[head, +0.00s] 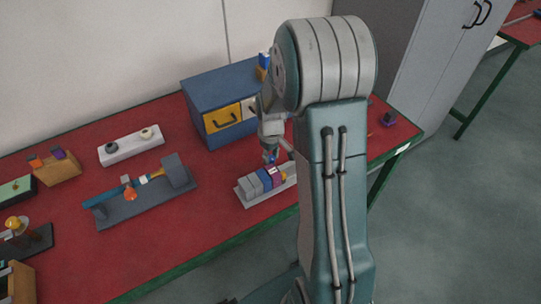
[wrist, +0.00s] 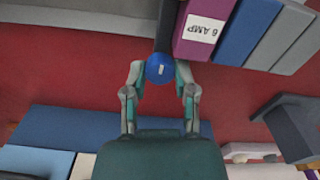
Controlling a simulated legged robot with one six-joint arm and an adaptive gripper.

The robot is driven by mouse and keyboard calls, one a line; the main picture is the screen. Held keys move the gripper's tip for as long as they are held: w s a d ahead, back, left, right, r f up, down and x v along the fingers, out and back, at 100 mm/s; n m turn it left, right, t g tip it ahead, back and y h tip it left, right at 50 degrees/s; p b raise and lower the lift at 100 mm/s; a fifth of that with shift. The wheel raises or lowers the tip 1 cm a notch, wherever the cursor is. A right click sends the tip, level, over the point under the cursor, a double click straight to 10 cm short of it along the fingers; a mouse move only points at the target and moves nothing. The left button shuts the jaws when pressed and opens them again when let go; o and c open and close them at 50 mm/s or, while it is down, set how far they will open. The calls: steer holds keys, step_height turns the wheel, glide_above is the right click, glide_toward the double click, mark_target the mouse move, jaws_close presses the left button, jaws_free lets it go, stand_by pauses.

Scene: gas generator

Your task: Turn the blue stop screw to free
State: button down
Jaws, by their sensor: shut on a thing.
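The blue stop screw (wrist: 160,69) is a round blue knob with a small white mark, seen in the wrist view at the end of a dark bar. My gripper (wrist: 160,76) has one finger on each side of the knob and is shut on it. In the head view my gripper (head: 270,154) is over the grey-based block unit (head: 244,199); the knob is too small and hidden to make out clearly there.
The unit sits near the front edge of a red table (head: 165,235). Behind it stands a blue cabinet (head: 205,93) with a yellow drawer (head: 222,123). To the left are a dark fixture (head: 137,206) and a white bar with two knobs (head: 132,147).

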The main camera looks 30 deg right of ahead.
mark_target(271, 158)
steer(key=shift+s+f, duration=0.15)
steer(key=shift+s, duration=0.05)
steer(key=shift+c, duration=2)
jaws_free()
steer(key=shift+w, duration=0.1)
steer(key=shift+r, duration=0.3)
step_height(271, 158, up, 11)
steer(key=shift+r, duration=0.2)
